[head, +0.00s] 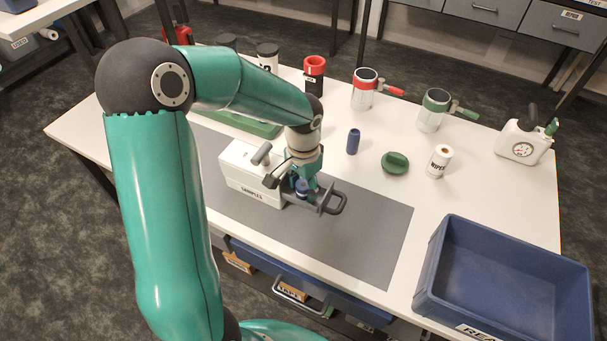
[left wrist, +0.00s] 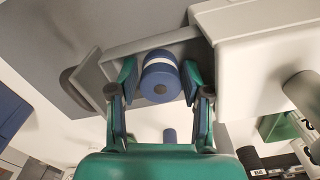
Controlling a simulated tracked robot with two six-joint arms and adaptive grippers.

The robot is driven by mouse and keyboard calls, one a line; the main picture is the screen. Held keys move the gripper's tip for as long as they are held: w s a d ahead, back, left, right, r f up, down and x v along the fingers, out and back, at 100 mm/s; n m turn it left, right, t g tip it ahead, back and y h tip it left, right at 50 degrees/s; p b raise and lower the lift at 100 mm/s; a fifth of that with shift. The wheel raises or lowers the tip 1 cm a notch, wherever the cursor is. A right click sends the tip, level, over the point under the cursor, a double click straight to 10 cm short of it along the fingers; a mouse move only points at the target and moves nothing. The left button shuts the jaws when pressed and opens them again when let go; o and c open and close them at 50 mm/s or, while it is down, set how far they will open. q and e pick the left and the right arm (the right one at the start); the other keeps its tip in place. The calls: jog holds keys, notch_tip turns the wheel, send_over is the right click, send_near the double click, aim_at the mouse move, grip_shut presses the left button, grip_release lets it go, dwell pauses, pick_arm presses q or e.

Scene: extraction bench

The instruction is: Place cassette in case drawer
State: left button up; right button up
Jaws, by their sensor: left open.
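The white case (head: 238,165), labelled SAMPLES, stands on the grey mat, and its white body also shows in the left wrist view (left wrist: 265,30). Its drawer (head: 327,200) is pulled out to the right, with a dark loop handle. The blue cassette (left wrist: 160,77), a short cylinder with a white band, is at the drawer; in the head view (head: 302,187) it is partly hidden. My left gripper (left wrist: 159,82) is open, with one finger on each side of the cassette. Whether the cassette rests on the drawer floor is unclear. My right gripper is not in view.
A dark blue cylinder (head: 353,141), a green lidded item (head: 395,163) and a white WIPES roll (head: 439,161) stand right of the case. Red and green mugs and a white jug (head: 523,140) are behind. A blue bin (head: 505,285) fills the front right. The mat's right part is clear.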

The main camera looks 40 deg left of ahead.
aim_at(303, 185)
pick_arm(q)
notch_tip(303, 185, up, 12)
dwell(0.5)
jog(key=shift+r+p, duration=0.1)
jog(key=shift+p, duration=0.2)
